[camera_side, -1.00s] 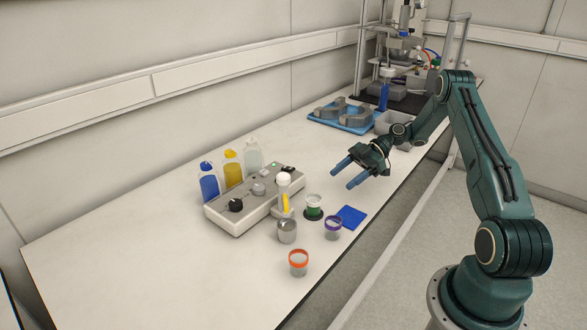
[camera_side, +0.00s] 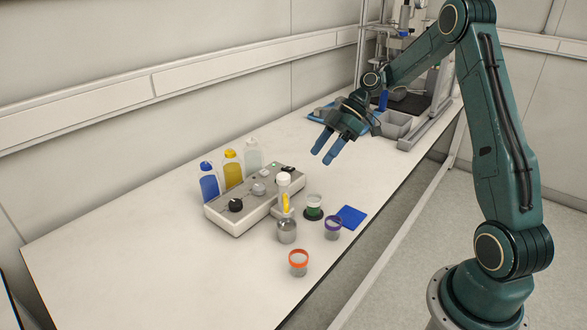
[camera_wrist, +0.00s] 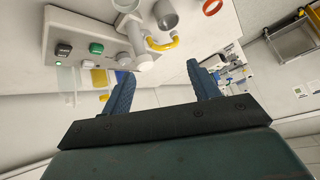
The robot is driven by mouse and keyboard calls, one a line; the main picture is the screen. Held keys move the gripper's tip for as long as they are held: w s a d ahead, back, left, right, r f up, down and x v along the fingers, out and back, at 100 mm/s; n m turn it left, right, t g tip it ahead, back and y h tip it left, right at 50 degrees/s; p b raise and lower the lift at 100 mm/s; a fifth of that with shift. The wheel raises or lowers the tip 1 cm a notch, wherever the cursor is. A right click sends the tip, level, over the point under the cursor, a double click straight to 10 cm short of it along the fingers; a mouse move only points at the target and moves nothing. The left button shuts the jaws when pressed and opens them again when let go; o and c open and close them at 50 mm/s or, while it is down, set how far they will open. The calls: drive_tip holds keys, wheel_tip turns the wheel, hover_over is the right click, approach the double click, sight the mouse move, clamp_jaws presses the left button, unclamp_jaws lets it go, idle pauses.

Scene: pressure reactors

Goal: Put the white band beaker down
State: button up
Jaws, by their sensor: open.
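The white band beaker (camera_side: 314,206) has a pale rim band and green contents. It stands upright on a dark round pad, between the grey device and a blue square mat. My gripper (camera_side: 325,155) is open and empty, raised above the bench behind the beaker, clear of it, with its blue fingers pointing down. In the wrist view, the open fingers (camera_wrist: 158,70) have nothing held between them. I cannot make out the white band beaker in that view.
Close around it stand a purple band beaker (camera_side: 333,228), a grey metal beaker (camera_side: 287,232), an orange band beaker (camera_side: 298,263) and a grey device (camera_side: 240,212) with a white-capped column. Bottles stand behind the device. The front-left bench is clear.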

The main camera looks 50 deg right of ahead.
drive_tip(key=s+a+r+m+h, duration=0.4)
drive_tip(key=s+a+r+h, duration=0.1)
drive_tip(key=s+a+r, duration=0.5)
drive_tip(key=s+a+r+m+t+h, duration=0.1)
drive_tip(key=s+m, duration=0.2)
drive_tip(key=s, duration=0.4)
drive_tip(key=s+a+r+m+t+h, duration=0.1)
drive_tip(key=s+a+r+m, duration=0.1)
drive_tip(key=s, duration=0.4)
drive_tip(key=shift+s+a+m+h, duration=0.3)
drive_tip(key=shift+s+m, duration=0.1)
drive_tip(key=shift+m, duration=0.1)
drive_tip(key=shift+o, duration=0.4)
drive_tip(key=shift+s+d+f+m+t, duration=0.15)
drive_tip(key=shift+s+m+t, duration=0.15)
drive_tip(key=shift+s, duration=0.3)
drive_tip(key=shift+w, duration=0.15)
drive_tip(key=w+d+f+m+g, duration=0.15)
drive_tip(key=w+m, duration=0.25)
drive_tip(key=w, duration=0.4)
drive_tip(key=w+d+f+m+g, duration=0.1)
drive_tip(key=w+d+m+g, duration=0.15)
drive_tip(key=w, duration=0.45)
drive_tip(key=w+d+f+m+g, duration=0.1)
drive_tip(key=w+d+f+m, duration=0.6)
drive_tip(key=w+f, duration=0.4)
wheel_tip(320, 180, down, 2)
drive_tip(key=shift+w+d+f+g, duration=0.25)
drive_tip(key=shift+w+d+g, duration=0.05)
drive_tip(key=shift+d, duration=0.2)
